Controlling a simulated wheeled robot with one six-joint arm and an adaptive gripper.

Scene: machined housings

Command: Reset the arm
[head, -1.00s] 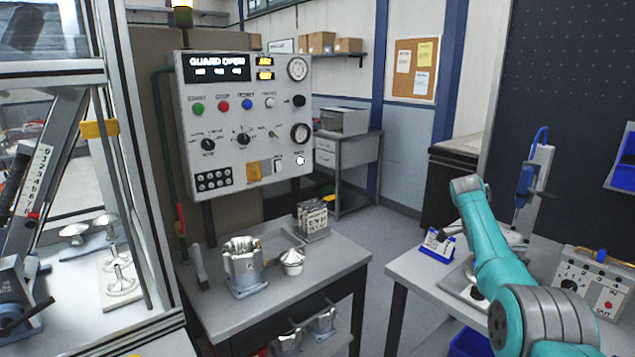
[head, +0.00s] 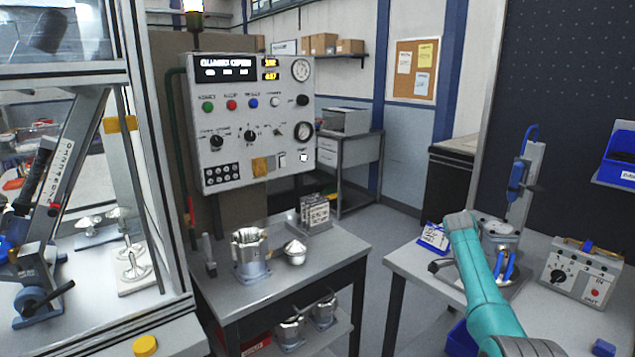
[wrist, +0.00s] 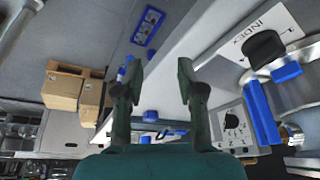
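My teal arm (head: 478,285) reaches up from the lower right in the head view, in front of the right-hand bench. Its end is not clearly seen there. In the wrist view my gripper (wrist: 156,78) has its two dark fingers spread apart, with nothing between them. Behind the fingers are a pale bench surface and blue parts, apart from the gripper as far as I can tell.
A control panel (head: 252,120) stands behind a grey table (head: 215,285) holding a metal housing (head: 250,256). A glazed guard cabinet (head: 182,240) is at left. On the right bench are a fixture (head: 497,238) and a control box (head: 580,275). Floor shows between the tables.

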